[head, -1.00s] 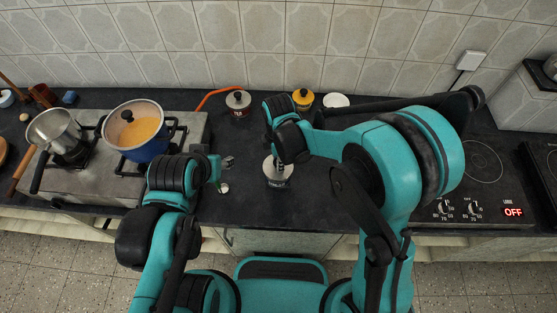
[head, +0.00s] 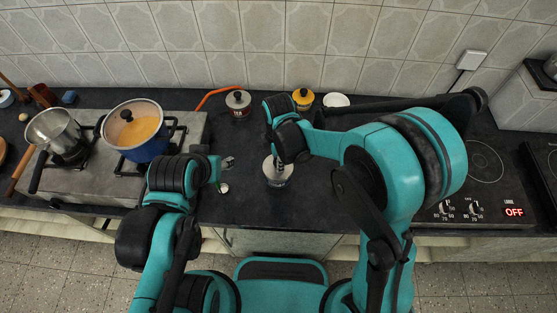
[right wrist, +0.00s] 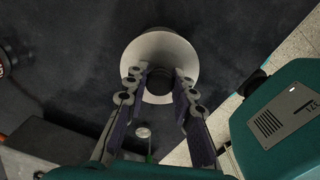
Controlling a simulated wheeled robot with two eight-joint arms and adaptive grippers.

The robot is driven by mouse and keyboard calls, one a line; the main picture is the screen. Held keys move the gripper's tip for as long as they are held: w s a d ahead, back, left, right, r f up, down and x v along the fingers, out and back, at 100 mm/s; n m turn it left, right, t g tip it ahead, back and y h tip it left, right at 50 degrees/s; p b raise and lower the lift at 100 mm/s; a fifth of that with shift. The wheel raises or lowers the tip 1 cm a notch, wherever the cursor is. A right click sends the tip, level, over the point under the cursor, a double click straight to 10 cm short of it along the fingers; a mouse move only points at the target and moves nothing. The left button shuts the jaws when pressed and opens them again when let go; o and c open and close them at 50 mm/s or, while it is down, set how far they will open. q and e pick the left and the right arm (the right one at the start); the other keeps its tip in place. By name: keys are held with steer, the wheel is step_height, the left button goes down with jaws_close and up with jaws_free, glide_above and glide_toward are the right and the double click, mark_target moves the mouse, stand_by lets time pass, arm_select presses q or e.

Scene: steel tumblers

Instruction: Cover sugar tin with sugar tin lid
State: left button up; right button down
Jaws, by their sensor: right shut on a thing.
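My right gripper (head: 280,157) is shut on the black knob of the sugar tin lid. The lid is a pale round disc (right wrist: 160,48) in the right wrist view, with its knob between the two fingers. In the head view the sugar tin (head: 278,182) stands upright on the dark counter, directly under the gripper. The lid is at the tin's top; the gripper partly hides it, and I cannot tell whether it is fully seated.
A dark tin with a knobbed lid (head: 238,102), a yellow tin (head: 303,99) and a white bowl (head: 336,100) stand at the back. A small round white-and-green thing (head: 223,188) lies near the left gripper. A blue pot (head: 146,147) is on the left stove.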

steer(key=shift+f+b, duration=0.7)
steer(key=shift+f, duration=0.1)
steer(key=c, duration=1.2)
jaws_free()
steer(key=shift+r, duration=0.1)
step_height(320, 180, up, 12)
steer(key=s+d+m+t, duration=0.2)
steer(key=s+d+m, duration=0.1)
steer(key=d+m, duration=0.3)
steer(key=s+d+r+m+t, duration=0.1)
steer(key=s+d+m+t, duration=0.1)
steer(key=d+m, duration=0.5)
steer(key=s+d+r+m+t, duration=0.1)
steer(key=s+d+m+t, duration=0.2)
steer(key=d+m, duration=0.4)
steer(key=shift+s+d+r+m+b, duration=0.1)
steer(key=shift+s+m+b, duration=0.1)
steer(key=shift+s+m, duration=0.25)
steer(key=shift+s+d+r+m+b, duration=0.1)
steer(key=shift+s+m+b, duration=0.1)
steer(key=shift+s+m, duration=0.2)
